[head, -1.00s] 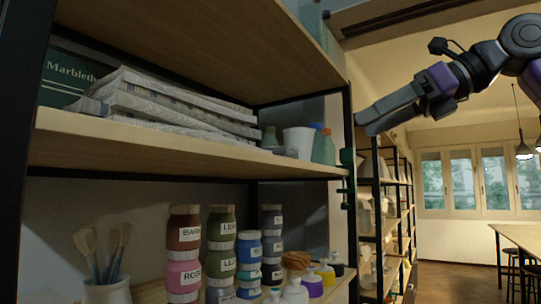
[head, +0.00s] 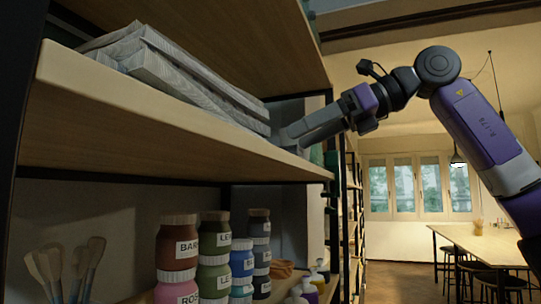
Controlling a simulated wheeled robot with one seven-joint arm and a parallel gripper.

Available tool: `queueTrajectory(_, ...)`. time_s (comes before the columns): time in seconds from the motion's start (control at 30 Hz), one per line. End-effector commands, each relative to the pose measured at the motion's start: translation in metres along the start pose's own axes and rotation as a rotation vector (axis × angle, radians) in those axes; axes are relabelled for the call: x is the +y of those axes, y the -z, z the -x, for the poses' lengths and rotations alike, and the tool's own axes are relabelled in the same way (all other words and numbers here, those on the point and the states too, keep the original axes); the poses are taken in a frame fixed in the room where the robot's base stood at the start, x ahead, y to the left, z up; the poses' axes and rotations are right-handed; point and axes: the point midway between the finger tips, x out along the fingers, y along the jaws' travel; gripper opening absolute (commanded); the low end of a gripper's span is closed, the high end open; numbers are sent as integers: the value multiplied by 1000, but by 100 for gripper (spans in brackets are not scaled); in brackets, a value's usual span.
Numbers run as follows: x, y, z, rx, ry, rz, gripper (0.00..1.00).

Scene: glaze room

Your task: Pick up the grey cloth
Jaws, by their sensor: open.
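My gripper (head: 291,136) is open and reaches in from the right, its fingers pointing left over the right end of the middle shelf (head: 150,135). A small low grey thing (head: 296,150), likely the grey cloth, lies just below the fingertips at the shelf's front right. The fingers hide most of it, and I cannot tell whether they touch it. Left of the fingertips is a stack of flat grey-white folded sheets (head: 180,75), apart from the gripper.
Lidded jars (head: 178,255), paint bottles (head: 316,278) and brushes (head: 75,270) stand on the shelf below. A board above and a dark post (head: 330,215) at right bound the middle shelf. Open floor and a table (head: 485,245) lie right.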

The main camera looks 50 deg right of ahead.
Motion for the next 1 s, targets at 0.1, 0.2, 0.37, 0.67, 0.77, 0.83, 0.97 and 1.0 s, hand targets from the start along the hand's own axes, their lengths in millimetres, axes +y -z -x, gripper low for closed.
queueTrajectory(0.1,1,0,-12,0,-1,1,80)
queueTrajectory(0.2,1,1,-23,1,-3,-1,80)
queueTrajectory(0.37,1,2,-46,-1,-3,0,80)
queueTrajectory(0.67,1,3,-64,0,-1,-1,80)
queueTrajectory(0.77,1,3,-63,0,-1,-1,80)
queueTrajectory(0.83,1,3,-63,0,-1,-1,70)
queueTrajectory(0.97,1,3,-63,0,-1,-1,45)
queueTrajectory(1.0,1,3,-63,0,-1,-1,37)
